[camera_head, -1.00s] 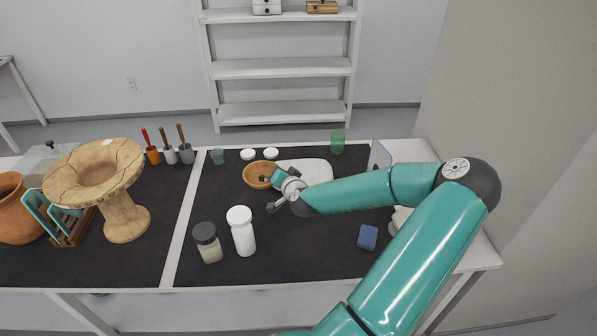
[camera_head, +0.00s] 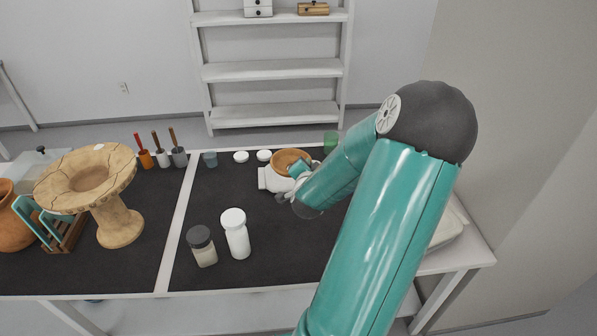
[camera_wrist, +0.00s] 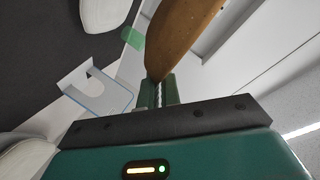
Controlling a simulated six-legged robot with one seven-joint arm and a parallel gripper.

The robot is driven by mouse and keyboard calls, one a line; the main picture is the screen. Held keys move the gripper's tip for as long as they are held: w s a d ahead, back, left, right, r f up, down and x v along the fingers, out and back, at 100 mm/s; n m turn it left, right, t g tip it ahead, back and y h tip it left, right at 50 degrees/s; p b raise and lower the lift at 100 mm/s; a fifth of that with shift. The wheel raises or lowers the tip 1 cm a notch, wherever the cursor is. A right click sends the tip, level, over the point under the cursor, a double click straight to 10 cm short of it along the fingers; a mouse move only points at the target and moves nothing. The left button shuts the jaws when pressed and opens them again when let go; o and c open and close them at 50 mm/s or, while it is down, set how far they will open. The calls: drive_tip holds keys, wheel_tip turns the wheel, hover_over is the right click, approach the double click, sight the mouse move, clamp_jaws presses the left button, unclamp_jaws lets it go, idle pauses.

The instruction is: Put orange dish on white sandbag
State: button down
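The orange dish (camera_head: 290,158) is a shallow round bowl in the head view, at the far part of the dark mat. My gripper (camera_head: 299,171) is shut on its rim. In the wrist view the dish (camera_wrist: 183,32) is large and tilted, pinched between the fingers (camera_wrist: 158,92). The white sandbag (camera_head: 272,181) shows below and left of the dish in the head view, partly hidden by the dish and my arm. In the wrist view a rounded white shape (camera_wrist: 105,12), likely the sandbag, lies beside the dish. I cannot tell whether dish and bag touch.
A green glass (camera_head: 331,139) stands behind the dish, and two white lids (camera_head: 241,156) lie to its left. A white bottle (camera_head: 236,236) and a dark-lidded jar (camera_head: 202,247) stand nearer. A clear blue-edged stand (camera_wrist: 95,92) shows in the wrist view.

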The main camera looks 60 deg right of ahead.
drive_tip(key=w+d+f, duration=0.2)
drive_tip(key=d+f, duration=0.1)
drive_tip(key=w+d+f, duration=0.2)
drive_tip(key=d+f, duration=0.1)
drive_tip(key=d, duration=0.1)
drive_tip(key=w+d+f, duration=0.2)
drive_tip(key=d+f, duration=0.1)
drive_tip(key=shift+w+d, duration=0.2)
drive_tip(key=shift+w, duration=0.2)
drive_tip(key=shift+w+d+f, duration=0.1)
drive_tip(key=shift+d+f, duration=0.2)
drive_tip(key=shift+f, duration=1.5)
drive_tip(key=shift+f, duration=0.1)
drive_tip(key=c, duration=1.6)
unclamp_jaws()
